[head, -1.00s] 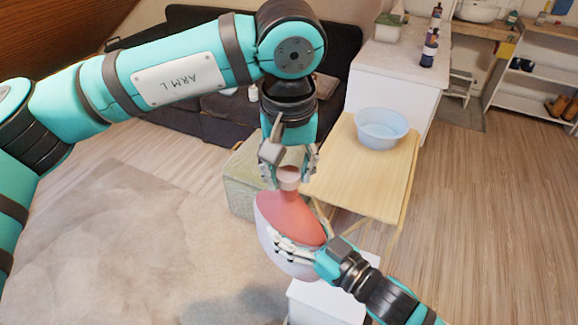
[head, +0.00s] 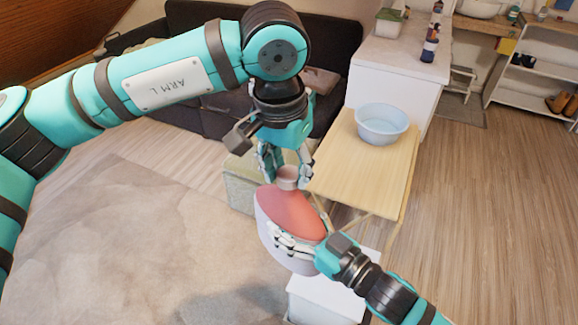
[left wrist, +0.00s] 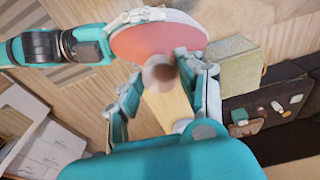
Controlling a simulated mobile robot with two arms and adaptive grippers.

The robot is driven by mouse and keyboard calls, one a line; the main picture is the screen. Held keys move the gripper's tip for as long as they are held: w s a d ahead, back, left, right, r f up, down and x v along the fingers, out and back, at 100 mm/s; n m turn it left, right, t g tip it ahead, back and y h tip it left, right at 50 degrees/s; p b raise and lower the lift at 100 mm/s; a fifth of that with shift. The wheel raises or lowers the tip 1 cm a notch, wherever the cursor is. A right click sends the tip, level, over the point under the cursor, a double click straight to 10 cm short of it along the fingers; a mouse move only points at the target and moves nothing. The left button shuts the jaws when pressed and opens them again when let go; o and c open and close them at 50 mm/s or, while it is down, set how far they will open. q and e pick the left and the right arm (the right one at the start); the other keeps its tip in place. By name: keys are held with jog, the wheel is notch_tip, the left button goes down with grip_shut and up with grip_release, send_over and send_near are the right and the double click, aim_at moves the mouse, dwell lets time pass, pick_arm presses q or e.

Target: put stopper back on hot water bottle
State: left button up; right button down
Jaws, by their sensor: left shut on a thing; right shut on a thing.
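The hot water bottle (head: 290,213) has a red-pink face and a pale, whitish outer side. My right gripper (head: 300,249) is shut on its lower side and holds it in the air. The stopper (head: 288,178) is a small brownish-pink cylinder. My left gripper (head: 286,165) is shut on it from above, at the bottle's top end. In the left wrist view, the stopper (left wrist: 160,76) sits between the fingers, in front of the bottle (left wrist: 160,40). It hides the bottle's mouth, so I cannot tell whether it is seated or only close.
A wooden table (head: 350,175) with a pale blue basin (head: 382,123) stands to the right. A green box (head: 240,190) is behind the bottle. A white box (head: 325,303) is below. A dark sofa (head: 335,50) is at the back. Floor at the left is clear.

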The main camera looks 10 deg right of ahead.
pick_arm(q)
jog(key=m, duration=0.6)
jog(key=shift+w+a+m+g+h, duration=0.1)
jog(key=shift+m+g+h, duration=0.2)
jog(key=o, duration=0.7)
jog(key=shift+c, duration=0.2)
jog(key=shift+r, duration=0.1)
jog(key=shift+r, duration=2.15)
jog(key=shift+c, duration=0.3)
